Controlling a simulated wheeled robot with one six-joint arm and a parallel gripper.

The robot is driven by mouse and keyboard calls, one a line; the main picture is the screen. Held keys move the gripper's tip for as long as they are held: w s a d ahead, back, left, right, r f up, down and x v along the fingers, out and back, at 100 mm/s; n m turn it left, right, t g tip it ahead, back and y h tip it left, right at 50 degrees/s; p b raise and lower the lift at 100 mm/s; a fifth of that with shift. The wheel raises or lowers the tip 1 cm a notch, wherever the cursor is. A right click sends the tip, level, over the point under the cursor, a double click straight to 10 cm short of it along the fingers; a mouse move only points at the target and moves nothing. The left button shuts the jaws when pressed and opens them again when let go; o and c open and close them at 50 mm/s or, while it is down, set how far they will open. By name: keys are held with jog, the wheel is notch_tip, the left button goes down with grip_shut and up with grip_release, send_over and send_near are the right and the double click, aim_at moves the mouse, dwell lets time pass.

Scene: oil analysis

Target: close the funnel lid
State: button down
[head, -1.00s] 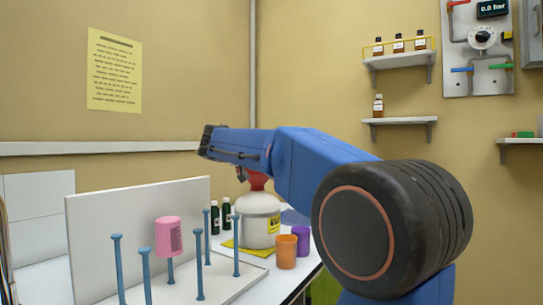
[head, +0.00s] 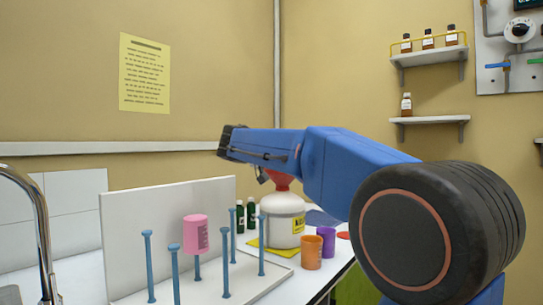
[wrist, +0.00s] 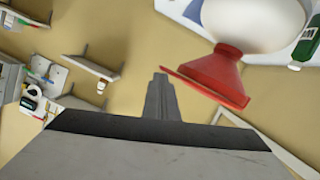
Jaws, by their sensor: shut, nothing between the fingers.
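The red funnel (head: 281,180) sits on top of a round white jug (head: 284,222) with a yellow label, behind and below my blue arm. My arm hides part of the funnel in the head view. In the wrist view the scene looks inverted: the funnel (wrist: 225,72) flares down from the white jug (wrist: 255,22) at the upper right. A flat red edge crosses its wide end; I cannot tell whether this is rim or lid. My gripper (wrist: 160,80) is shut and empty, just left of the funnel in that view, with a gap between them.
A white rack with blue pegs (head: 225,262) and a pink beaker (head: 195,234) stands left of the jug. Orange (head: 311,252) and purple (head: 326,242) cups stand to its right, near the table edge. Dark green bottles (head: 240,217) are close on its left.

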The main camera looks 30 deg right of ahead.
jog(key=v, duration=1.5)
